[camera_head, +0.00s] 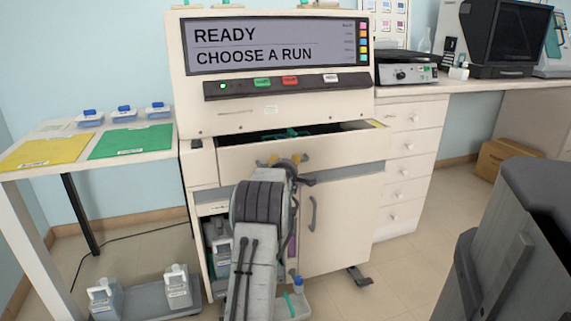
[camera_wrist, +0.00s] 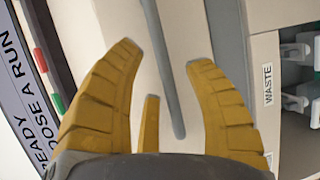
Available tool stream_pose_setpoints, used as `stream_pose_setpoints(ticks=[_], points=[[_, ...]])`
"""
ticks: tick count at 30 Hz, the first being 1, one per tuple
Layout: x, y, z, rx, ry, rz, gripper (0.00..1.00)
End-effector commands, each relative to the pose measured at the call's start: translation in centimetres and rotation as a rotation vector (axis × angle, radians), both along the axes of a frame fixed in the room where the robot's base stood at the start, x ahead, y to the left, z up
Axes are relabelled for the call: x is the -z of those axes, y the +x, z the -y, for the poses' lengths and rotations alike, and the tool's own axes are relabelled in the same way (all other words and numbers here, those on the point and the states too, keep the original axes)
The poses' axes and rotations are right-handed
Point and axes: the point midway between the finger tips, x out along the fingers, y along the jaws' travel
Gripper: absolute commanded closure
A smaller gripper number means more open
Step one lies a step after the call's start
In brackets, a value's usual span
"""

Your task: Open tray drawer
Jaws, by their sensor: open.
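The tray drawer (camera_head: 345,145) is in the cream machine below its screen, and it stands partly out. Its dark inside shows over the front, with something green (camera_head: 290,133) in it. My gripper (camera_head: 284,159) is in front of the drawer in the head view, yellow fingers pointing at it. In the wrist view my gripper (camera_wrist: 164,55) is open, with a long grey bar handle (camera_wrist: 166,75) between its fingers. Gaps show on both sides of the bar, so it is not clamped. My arm hides part of the machine's front.
The machine's screen (camera_head: 280,44) reads READY, CHOOSE A RUN. A lower door with a curved handle (camera_head: 312,214) is under the drawer. A compartment labelled WASTE (camera_wrist: 268,84) holds white containers. A table with yellow (camera_head: 48,150) and green (camera_head: 130,141) mats stands at left.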

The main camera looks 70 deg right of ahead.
Motion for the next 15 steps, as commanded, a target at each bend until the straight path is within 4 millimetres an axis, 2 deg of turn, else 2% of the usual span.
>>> stream_pose_setpoints(ticks=[6, 15], points=[[0.3, 0.4, 1.6, 0.0, -0.001, 0.0, 0.53], [0.6, 0.7, 2.6, -0.001, 0.001, 0.001, 0.53]])
